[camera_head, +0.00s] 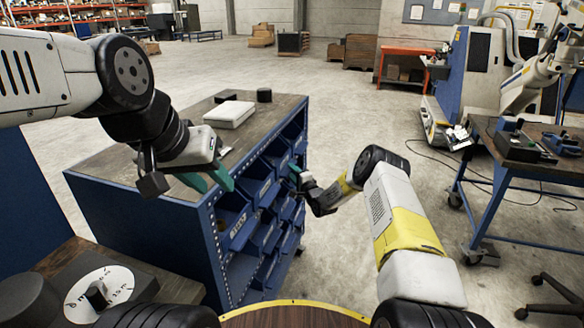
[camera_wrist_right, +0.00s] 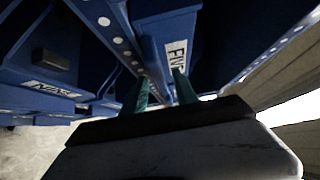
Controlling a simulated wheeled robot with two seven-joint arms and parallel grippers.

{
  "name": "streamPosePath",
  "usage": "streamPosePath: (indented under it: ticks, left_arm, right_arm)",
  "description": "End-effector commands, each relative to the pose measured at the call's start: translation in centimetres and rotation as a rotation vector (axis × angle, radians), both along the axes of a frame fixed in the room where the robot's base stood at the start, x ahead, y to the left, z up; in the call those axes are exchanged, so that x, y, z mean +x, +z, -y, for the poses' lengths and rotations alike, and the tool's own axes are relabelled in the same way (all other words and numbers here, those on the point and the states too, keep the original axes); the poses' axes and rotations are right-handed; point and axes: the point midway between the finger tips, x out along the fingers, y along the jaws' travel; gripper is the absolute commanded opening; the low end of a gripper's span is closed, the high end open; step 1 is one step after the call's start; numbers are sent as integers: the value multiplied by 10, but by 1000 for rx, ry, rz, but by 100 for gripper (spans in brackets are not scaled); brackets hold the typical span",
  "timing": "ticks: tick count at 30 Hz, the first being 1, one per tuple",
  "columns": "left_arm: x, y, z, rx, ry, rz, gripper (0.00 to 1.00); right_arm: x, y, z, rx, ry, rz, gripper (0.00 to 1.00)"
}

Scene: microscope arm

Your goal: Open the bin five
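The blue bin cabinet (camera_head: 150,220) stands left of centre in the head view, with several blue bins on its right face. In the right wrist view, bin five (camera_wrist_right: 178,60) shows its white FIVE label close ahead of the fingers. My right gripper (camera_head: 296,174) is beside the far upper bins; in the wrist view its two teal fingers (camera_wrist_right: 160,92) are apart near that bin. I cannot tell whether they touch it. My left gripper (camera_head: 207,181) is over the near cabinet top, its teal fingers apart and empty.
A white box (camera_head: 229,114) and a small dark cylinder (camera_head: 264,95) are on the cabinet top. Another bin (camera_wrist_right: 52,90) with a NINE label is at left in the wrist view. A blue-legged workbench (camera_head: 480,210) stands at right. Open floor lies between.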

Motion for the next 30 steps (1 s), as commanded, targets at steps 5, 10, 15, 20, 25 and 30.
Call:
streamPosePath:
  ticks: [5,10,15,20,25,30]
  left_arm:
    - [0,0,0,0,0,0,36]
    - [0,0,0,0,0,0,36]
    - [0,0,0,0,0,0,36]
    - [0,0,0,0,0,0,36]
    - [0,0,0,0,0,0,36]
    - [0,0,0,0,0,0,36]
  right_arm:
    - [6,0,-4,-1,0,-2,35]
    - [7,0,-4,0,0,-1,35]
    - [7,0,-3,0,0,-1,11]
    - [7,0,-3,-1,-1,0,0]
    - [7,0,-3,-1,-1,0,0]
    - [7,0,-3,-1,-1,0,0]
